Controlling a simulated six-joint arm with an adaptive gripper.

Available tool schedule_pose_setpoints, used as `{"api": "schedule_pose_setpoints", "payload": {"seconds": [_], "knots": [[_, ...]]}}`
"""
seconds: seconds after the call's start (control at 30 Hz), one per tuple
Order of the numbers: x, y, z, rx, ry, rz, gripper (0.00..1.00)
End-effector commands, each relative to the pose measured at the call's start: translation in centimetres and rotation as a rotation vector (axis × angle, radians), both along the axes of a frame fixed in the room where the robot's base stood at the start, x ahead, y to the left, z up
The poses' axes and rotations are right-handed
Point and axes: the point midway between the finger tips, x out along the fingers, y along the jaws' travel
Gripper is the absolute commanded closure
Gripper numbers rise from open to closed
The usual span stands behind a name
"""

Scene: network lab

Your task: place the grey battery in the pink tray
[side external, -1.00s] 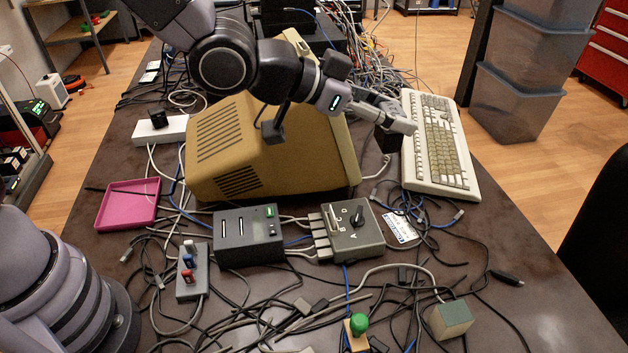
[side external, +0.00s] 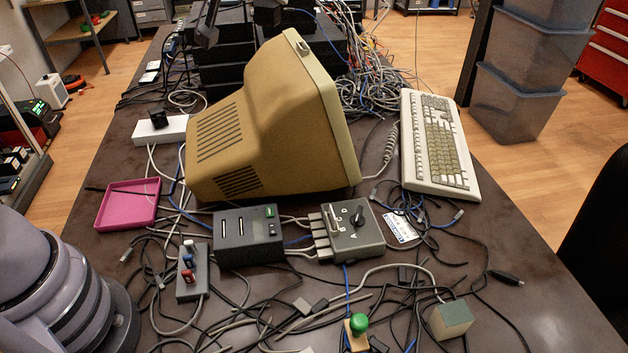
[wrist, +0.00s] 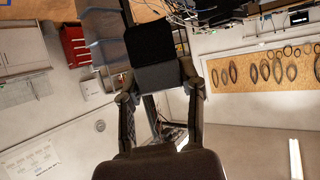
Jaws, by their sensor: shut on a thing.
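In the wrist view my gripper (wrist: 160,90) is shut on a dark block, the grey battery (wrist: 158,76), held between both fingertips. Its near face is grey and its upper part looks black. The battery is up in the air, with shelves and walls of the room behind it.
The big beige monitor (side external: 265,125) stands beside the tray. A white power strip (side external: 160,130) lies behind the tray. A dark box with slots (side external: 248,236), a grey switch box (side external: 352,229), a keyboard (side external: 437,145) and many loose cables crowd the table.

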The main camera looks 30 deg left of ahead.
Motion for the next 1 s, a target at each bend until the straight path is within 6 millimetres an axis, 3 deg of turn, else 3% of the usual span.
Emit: {"api": "schedule_pose_setpoints", "payload": {"seconds": [0.03, 0.2, 0.3, 0.4, 0.53, 0.7, 0.9, 1.0], "knots": [[-0.3, 3.0, 0.0, -0.001, 0.0, 0.105, 1.0], [-3.1, 12.4, -0.6, 0.001, 0.003, 0.469, 1.0], [-6.1, 17.2, -1.3, 0.001, 0.003, 0.683, 1.0], [-9.3, 20.8, -2.0, 0.001, 0.002, 0.872, 1.0], [-13.2, 23.8, -2.8, 0.0, 0.002, 1.068, 1.0], [-17.2, 25.8, -3.6, 0.0, -0.001, 1.246, 1.0], [-20.7, 26.9, -4.3, 0.0, -0.002, 1.396, 1.0], [-20.7, 26.8, -6.3, 0.004, 0.004, 1.398, 1.0]]}}
